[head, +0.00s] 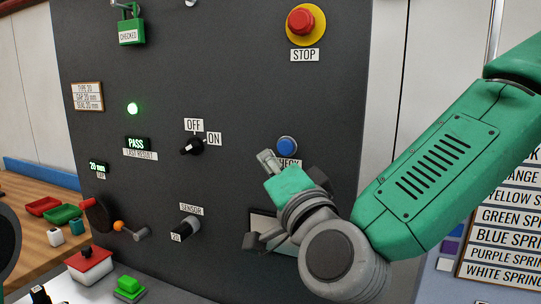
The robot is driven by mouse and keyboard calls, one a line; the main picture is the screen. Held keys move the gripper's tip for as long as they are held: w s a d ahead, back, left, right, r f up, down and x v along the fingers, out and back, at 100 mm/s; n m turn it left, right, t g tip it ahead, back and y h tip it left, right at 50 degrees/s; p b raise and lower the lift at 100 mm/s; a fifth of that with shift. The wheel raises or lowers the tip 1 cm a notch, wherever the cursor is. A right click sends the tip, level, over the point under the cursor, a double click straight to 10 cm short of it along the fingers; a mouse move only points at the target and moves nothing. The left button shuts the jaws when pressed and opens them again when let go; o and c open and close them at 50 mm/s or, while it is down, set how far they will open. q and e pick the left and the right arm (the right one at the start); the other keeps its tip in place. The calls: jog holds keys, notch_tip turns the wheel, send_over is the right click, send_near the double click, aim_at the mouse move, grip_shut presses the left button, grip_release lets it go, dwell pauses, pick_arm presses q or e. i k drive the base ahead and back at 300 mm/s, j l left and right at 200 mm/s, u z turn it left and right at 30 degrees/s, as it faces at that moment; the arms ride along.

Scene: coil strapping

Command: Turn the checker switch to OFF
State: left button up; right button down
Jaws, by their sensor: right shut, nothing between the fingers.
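The checker switch (191,146) is a black rotary knob on the dark panel, left of the picture's middle. The OFF label (194,125) sits above it and the ON label (214,139) to its right. A white mark shows on the knob's left side; I cannot tell for sure which label the knob is set to. My right gripper (267,161) is shut and empty, in front of the panel. It is right of the switch and apart from it, close to the blue button. My left gripper is not in view.
The blue button (287,145) has its label partly hidden by my right gripper. A sensor knob (187,227) is below the switch, a red stop button (301,20) above right. A green lamp (132,108) and PASS display (137,143) are lit. A wooden bench (30,250) stands left.

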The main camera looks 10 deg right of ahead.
aim_at(194, 147)
jog(key=k+l, duration=0.15)
jog(key=k, duration=0.35)
jog(key=k+l, duration=0.1)
jog(key=k, duration=0.4)
